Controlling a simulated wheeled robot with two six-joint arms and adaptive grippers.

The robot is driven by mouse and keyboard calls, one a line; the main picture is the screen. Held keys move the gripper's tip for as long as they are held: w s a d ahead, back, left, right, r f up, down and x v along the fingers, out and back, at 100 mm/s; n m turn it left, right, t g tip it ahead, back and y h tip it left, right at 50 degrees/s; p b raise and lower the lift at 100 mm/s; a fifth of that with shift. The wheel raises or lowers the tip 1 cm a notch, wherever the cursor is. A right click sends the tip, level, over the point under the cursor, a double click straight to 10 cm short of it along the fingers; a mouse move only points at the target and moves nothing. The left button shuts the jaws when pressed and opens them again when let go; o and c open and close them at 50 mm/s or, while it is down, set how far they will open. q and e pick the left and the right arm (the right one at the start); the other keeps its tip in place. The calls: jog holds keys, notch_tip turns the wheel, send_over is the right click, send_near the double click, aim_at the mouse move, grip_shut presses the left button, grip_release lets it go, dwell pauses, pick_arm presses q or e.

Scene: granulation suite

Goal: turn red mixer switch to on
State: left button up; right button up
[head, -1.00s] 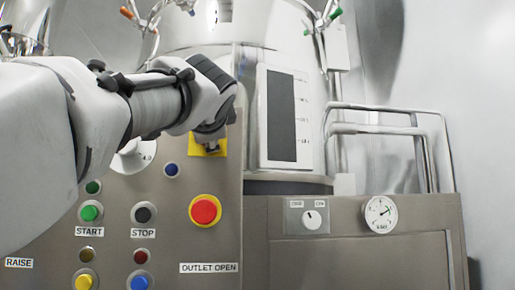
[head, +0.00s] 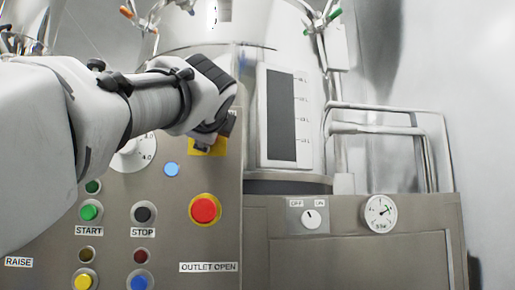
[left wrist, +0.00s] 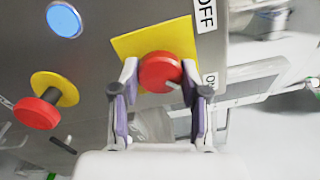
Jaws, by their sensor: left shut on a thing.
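In the left wrist view the red mixer switch (left wrist: 158,70) sits on a square yellow plate (left wrist: 128,46) on the grey panel. The fingers of my left gripper (left wrist: 161,80) are on either side of the red knob and shut on it. The OFF label (left wrist: 205,16) is further up. In the head view my left gripper (head: 212,130) hides the knob, and part of the yellow plate (head: 207,149) shows. My right gripper is not in view.
A blue lamp (head: 171,170) glows on the panel. A red mushroom button (head: 204,208) on a yellow ring sits below the switch. The green START (head: 89,212) and black STOP (head: 143,214) buttons are lower left. A small rotary switch (head: 310,218) and gauge (head: 380,213) are right.

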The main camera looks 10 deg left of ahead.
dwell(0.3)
pick_arm(q)
jog(key=o, duration=1.1)
jog(key=shift+o, duration=0.2)
